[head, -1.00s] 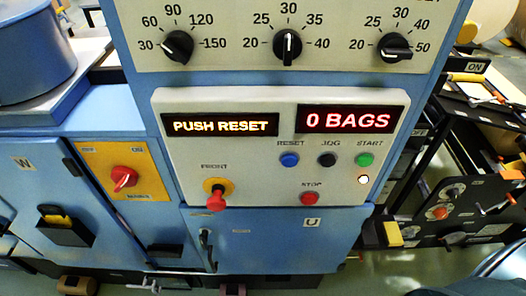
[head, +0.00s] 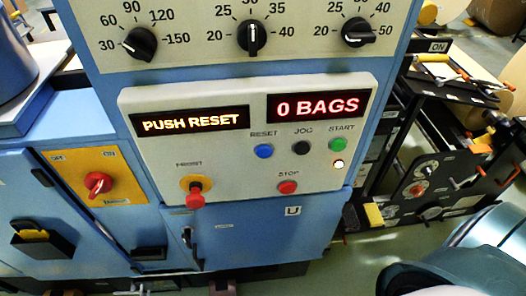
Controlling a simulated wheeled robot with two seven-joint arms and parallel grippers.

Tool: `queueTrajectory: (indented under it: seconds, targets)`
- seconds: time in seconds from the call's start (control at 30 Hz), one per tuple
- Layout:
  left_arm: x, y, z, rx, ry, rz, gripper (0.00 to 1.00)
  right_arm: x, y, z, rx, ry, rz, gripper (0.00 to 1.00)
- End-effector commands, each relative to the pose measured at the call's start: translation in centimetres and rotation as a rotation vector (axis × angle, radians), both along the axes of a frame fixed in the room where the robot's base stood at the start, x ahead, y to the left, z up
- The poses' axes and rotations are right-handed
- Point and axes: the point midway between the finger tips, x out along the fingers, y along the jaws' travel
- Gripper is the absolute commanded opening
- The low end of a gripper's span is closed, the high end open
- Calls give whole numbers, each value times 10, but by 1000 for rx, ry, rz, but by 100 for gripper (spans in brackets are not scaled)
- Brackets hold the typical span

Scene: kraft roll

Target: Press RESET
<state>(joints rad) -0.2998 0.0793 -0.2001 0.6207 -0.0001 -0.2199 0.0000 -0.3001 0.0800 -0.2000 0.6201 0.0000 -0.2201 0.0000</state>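The blue RESET button (head: 263,151) is on the light grey control panel (head: 160,170), left of the black JOG button (head: 302,147) and the green START button (head: 337,145). The left display (head: 190,121) reads PUSH RESET and the right display (head: 319,106) reads 0 BAGS. No fingertips of either gripper show. A dark rounded part and a grey-green cylindrical part, which look like my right arm, fill the lower right corner, well apart from the button.
A red STOP button (head: 287,187) and a red FRONT emergency knob (head: 195,196) sit lower on the panel. A red switch (head: 98,184) on a yellow plate is at left. Three dials line the upper panel. A cluttered black rack (head: 430,185) stands at right.

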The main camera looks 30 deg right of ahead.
Motion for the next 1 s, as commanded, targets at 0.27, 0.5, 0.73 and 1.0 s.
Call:
queueTrajectory:
  seconds: [0.27,0.5,0.73,1.0]
  targets:
    - [0,0,0,0,0,0,69,0,0,0,0,0,0,50]
    - [-1,0,0,0,1,0,69,0,0,0,0,0,0,29]
    - [-1,0,0,0,1,0,69,0,0,0,0,0,0,0]
    - [-1,0,0,0,1,0,69,0,0,0,0,0,0,0]
